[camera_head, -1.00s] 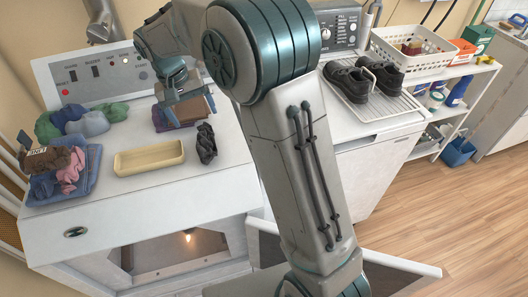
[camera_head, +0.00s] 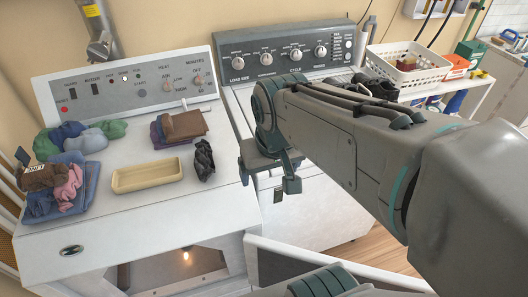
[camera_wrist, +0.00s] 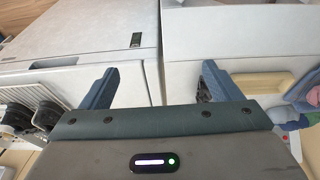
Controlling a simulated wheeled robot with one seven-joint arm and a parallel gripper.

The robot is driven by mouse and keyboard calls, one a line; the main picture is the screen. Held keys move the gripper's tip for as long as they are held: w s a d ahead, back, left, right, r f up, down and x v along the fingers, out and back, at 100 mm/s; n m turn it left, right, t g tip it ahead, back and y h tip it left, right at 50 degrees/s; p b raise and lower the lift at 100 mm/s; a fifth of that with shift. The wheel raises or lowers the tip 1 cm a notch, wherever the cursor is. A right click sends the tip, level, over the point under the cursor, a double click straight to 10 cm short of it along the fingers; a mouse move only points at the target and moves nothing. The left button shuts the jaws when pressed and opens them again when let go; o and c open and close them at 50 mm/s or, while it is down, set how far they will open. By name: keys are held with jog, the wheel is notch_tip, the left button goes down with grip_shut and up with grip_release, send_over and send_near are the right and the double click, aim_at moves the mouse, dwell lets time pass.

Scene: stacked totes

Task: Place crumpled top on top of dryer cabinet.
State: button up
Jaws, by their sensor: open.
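A dark, crumpled cloth (camera_head: 204,160), which looks like the crumpled top, lies on the white top of the dryer cabinet (camera_head: 160,212). It is right of a cream tray (camera_head: 147,175) and in front of a folded stack of clothes (camera_head: 180,127). My gripper (camera_head: 270,174) is to the right of the dark cloth, apart from it, near the gap between the dryer and the washer. In the wrist view my gripper (camera_wrist: 160,76) has its fingers spread with nothing between them. A dark bit behind the right finger may be the cloth.
The washer (camera_head: 315,215) stands to the right. A white basket (camera_head: 405,70) is farther right. An open door edge is low in front.

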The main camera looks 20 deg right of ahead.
jog(key=shift+s+d+f, duration=0.2)
jog(key=shift+s+f, duration=0.1)
jog(key=shift+s, duration=0.4)
jog(key=shift+s+d+f, duration=0.2)
jog(key=shift+s+f, duration=0.1)
jog(key=shift+s, duration=0.35)
